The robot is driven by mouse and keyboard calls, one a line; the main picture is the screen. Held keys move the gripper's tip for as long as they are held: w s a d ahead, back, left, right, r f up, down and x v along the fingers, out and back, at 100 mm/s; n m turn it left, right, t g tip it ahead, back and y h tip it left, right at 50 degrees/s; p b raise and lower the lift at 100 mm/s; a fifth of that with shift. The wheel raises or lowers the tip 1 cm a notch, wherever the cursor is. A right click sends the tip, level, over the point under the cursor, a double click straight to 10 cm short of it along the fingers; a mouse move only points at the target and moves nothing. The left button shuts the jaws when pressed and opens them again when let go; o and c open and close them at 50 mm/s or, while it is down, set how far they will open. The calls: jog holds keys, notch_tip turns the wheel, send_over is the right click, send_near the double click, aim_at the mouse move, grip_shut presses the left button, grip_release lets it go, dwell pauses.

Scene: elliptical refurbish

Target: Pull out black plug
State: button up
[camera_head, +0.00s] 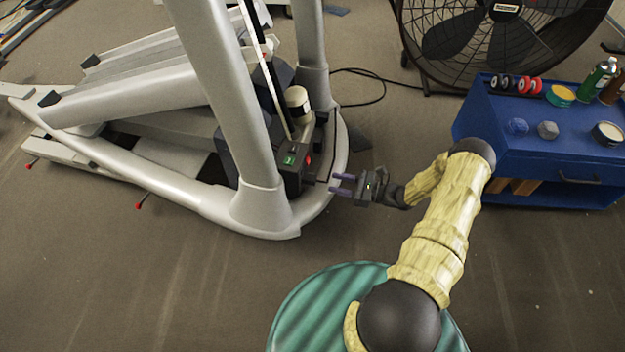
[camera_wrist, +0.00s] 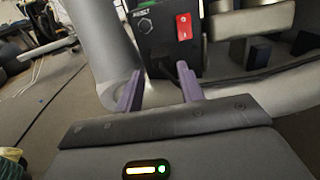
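My gripper (camera_head: 336,183) is open, its two purple fingers apart and pointing left toward the base of the grey elliptical trainer (camera_head: 262,207). In the wrist view the fingers (camera_wrist: 158,70) reach toward a black power box (camera_wrist: 157,30) with a red rocker switch (camera_wrist: 184,26) and a small round button marked RESET. The dark area at the lower part of the box lies between the fingertips. I cannot make out the black plug clearly there. The fingers appear empty. The head view shows the box (camera_head: 290,178) with a green patch on it.
A large black fan (camera_head: 470,40) stands at the back. A blue cabinet (camera_head: 520,150) with cans, a bottle and small weights on top stands at the right. A dark cable (camera_head: 365,72) lies on the floor behind the trainer. The floor at front left is clear.

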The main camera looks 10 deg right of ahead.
aim_at(312, 177)
jog(key=b+x, duration=0.2)
jog(key=x, duration=0.6)
jog(key=shift+w+a+b, duration=0.15)
jog(key=shift+a+b, duration=0.2)
